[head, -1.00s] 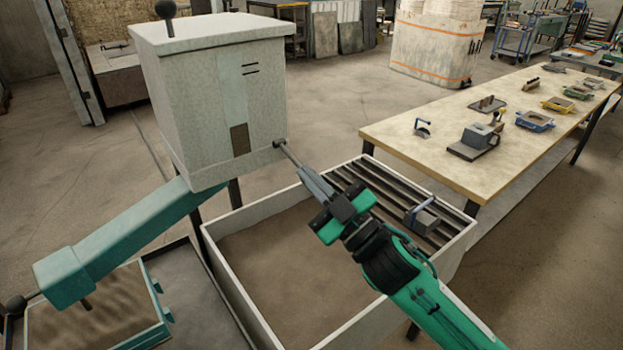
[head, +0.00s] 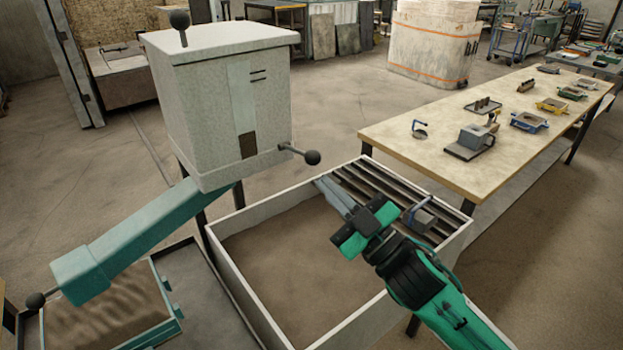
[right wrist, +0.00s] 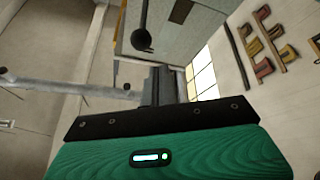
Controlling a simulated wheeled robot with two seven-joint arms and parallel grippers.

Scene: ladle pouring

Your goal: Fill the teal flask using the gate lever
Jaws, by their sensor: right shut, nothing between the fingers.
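A pale grey hopper (head: 215,110) stands left of centre in the head view. A lever with a black ball knob (head: 312,157) sticks out from its lower right side. A teal chute (head: 140,245) slopes down-left from the hopper to a teal flask (head: 168,292), a frame around rippled brown sand at lower left. My right gripper (head: 328,188) is shut and empty, below and right of the knob and apart from it, over the bin's grated end. Its fingers also show in the right wrist view (right wrist: 160,85). My left gripper is out of view.
A grey-walled bin (head: 240,285) with a brown floor lies below my right arm. A clamp-like tool (head: 420,213) sits on its slats. A long pale table (head: 430,150) with several small frames and tools stands at right. Another black knob (head: 180,19) tops the hopper.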

